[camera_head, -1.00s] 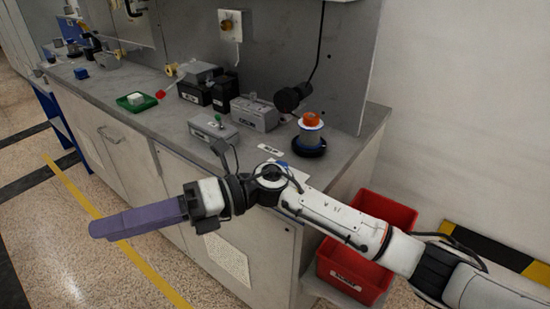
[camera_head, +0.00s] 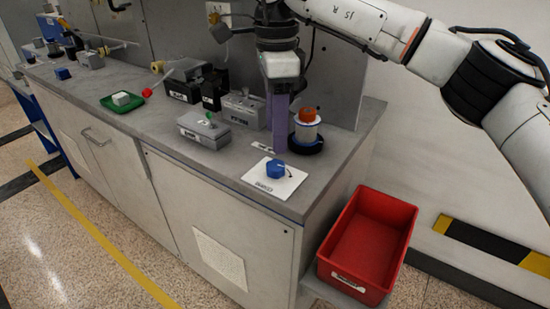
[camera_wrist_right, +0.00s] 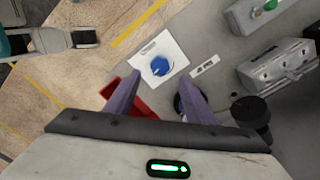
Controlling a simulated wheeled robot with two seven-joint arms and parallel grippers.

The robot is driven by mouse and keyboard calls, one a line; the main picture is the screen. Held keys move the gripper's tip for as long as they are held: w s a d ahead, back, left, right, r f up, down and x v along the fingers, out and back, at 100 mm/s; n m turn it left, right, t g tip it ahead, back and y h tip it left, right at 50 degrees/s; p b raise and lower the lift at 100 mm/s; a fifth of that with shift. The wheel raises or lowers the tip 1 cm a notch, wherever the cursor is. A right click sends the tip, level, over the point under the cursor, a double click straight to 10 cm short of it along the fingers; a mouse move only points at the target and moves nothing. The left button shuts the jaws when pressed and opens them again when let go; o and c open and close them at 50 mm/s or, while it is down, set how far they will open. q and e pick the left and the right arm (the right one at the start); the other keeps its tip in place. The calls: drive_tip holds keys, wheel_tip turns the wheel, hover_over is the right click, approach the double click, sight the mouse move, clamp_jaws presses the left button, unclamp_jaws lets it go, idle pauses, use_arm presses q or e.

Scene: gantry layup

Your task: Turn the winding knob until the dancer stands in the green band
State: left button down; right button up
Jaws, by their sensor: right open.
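The blue knob (camera_head: 275,168) sits on a white labelled plate (camera_head: 262,184) near the bench's front right corner. In the right wrist view the knob (camera_wrist_right: 159,66) shows between and beyond the two fingertips. My right gripper (camera_head: 279,150) points down above the bench, its purple fingers open and empty. In the head view its tips are just above the knob, apart from it. In the right wrist view the open fingers (camera_wrist_right: 161,82) frame the plate's near side. I cannot make out a dancer or a green band.
An orange-topped spool (camera_head: 308,130) stands right of my fingers. A grey box with a green button (camera_head: 204,131) and another grey box (camera_head: 245,109) stand left. A green tray (camera_head: 122,102) lies further left. A red bin (camera_head: 367,245) is beside the bench.

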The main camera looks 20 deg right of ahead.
sight(275, 165)
wheel_tip(275, 165, down, 8)
drive_tip(key=shift+r, duration=0.25)
drive_tip(key=c, duration=1.1)
drive_tip(key=shift+o, duration=0.2)
